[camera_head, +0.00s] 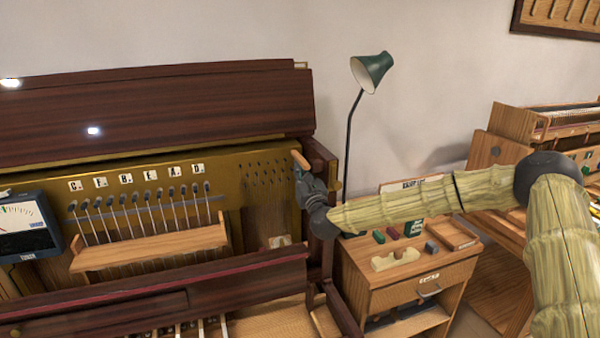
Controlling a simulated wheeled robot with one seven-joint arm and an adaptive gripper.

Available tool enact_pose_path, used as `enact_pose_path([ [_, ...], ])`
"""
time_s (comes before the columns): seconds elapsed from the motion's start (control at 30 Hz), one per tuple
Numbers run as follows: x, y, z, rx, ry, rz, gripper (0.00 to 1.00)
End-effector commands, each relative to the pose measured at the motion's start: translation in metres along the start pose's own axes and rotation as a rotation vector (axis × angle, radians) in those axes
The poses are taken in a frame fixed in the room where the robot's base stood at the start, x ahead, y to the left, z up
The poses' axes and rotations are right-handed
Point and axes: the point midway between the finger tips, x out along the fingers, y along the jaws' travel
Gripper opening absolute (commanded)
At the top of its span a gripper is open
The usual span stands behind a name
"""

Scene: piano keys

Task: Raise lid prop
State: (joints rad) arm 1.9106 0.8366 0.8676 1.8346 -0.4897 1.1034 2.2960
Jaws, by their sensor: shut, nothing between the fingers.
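The dark wooden lid (150,105) of the upright piano stands tilted at the back, above the open piano body. A short light-brown wooden piece (300,159), which may be the lid prop, shows at the right end of the piano, just below the lid's lower right corner. My gripper (303,178) is dark grey and is right below this piece, close to or touching it. Its fingers are small and partly merged with the dark case behind; they are shut with nothing between them. The prop's lower part and pivot are hidden.
Inside the piano are a hammer rail (150,250) and lettered tags. A meter (25,225) stands at left. Right of the piano, a small cabinet (400,290) bears blocks under my arm. A green lamp (372,72) stands behind.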

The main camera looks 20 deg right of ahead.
Motion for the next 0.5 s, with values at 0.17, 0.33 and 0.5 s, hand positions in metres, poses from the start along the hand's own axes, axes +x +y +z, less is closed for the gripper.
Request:
enact_pose_path([
  [0.17,0.0001,0.0028,-0.0018,0.000,-0.012,0.001,0.00],
  [0.33,0.0014,0.0028,-0.0009,0.000,-0.037,0.001,0.00],
  [0.5,0.0023,0.0028,0.0011,0.000,-0.047,0.001,0.00],
])
